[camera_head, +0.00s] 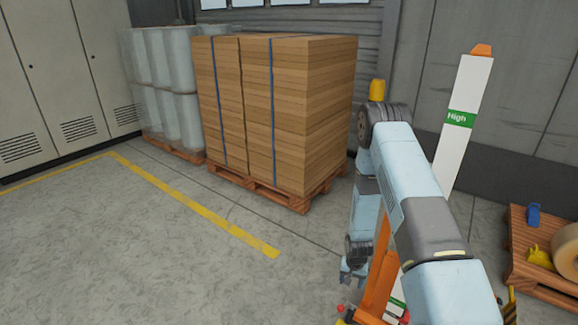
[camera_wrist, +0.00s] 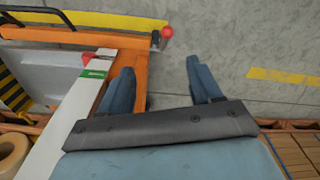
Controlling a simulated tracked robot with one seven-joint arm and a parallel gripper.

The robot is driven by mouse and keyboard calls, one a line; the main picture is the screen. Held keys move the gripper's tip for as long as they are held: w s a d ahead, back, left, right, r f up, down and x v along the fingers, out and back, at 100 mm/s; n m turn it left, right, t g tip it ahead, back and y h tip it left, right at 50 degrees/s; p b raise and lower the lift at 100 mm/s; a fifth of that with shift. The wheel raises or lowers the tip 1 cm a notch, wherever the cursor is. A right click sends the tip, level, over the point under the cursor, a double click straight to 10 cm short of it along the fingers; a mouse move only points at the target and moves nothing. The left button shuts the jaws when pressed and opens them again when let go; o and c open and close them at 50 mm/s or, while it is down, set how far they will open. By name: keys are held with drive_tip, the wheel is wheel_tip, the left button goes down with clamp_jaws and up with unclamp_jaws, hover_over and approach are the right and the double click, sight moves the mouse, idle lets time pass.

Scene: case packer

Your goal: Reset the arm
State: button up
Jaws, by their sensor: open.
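My arm shows in light blue and grey at the right of the head view. It bends over at its elbow and hangs down in front of an orange frame (camera_head: 379,275). My gripper (camera_head: 352,277) is low at the end of it, pointing down, small and partly hidden in this view. In the wrist view, the two blue fingers of my gripper (camera_wrist: 162,80) stand wide apart. Nothing is between them but grey floor and part of the orange frame (camera_wrist: 125,62).
A white post (camera_head: 463,120) with a green "High" label rises beside my arm. Strapped cardboard stacks (camera_head: 290,110) stand on a wooden pallet (camera_head: 300,203) behind it. Wrapped rolls (camera_head: 160,85) are at back left. A pallet (camera_head: 520,250) with a tape roll is at right. Floor at left is clear.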

drive_tip(key=w+r+t, duration=0.1)
drive_tip(key=w+r, duration=0.1)
drive_tip(key=r, duration=1)
drive_tip(key=w+r, duration=0.2)
drive_tip(key=r, duration=1.1)
drive_tip(key=s+r+n+t, duration=0.15)
drive_tip(key=s+r, duration=0.25)
drive_tip(key=r, duration=1.4)
drive_tip(key=s+r+n+t, duration=0.1)
drive_tip(key=s+r, duration=1)
drive_tip(key=s, duration=0.3)
drive_tip(key=s+r+n+t, duration=0.1)
drive_tip(key=s+r, duration=1)
drive_tip(key=s, duration=0.4)
drive_tip(key=shift+a+r, duration=0.15)
drive_tip(key=shift+r, duration=0.05)
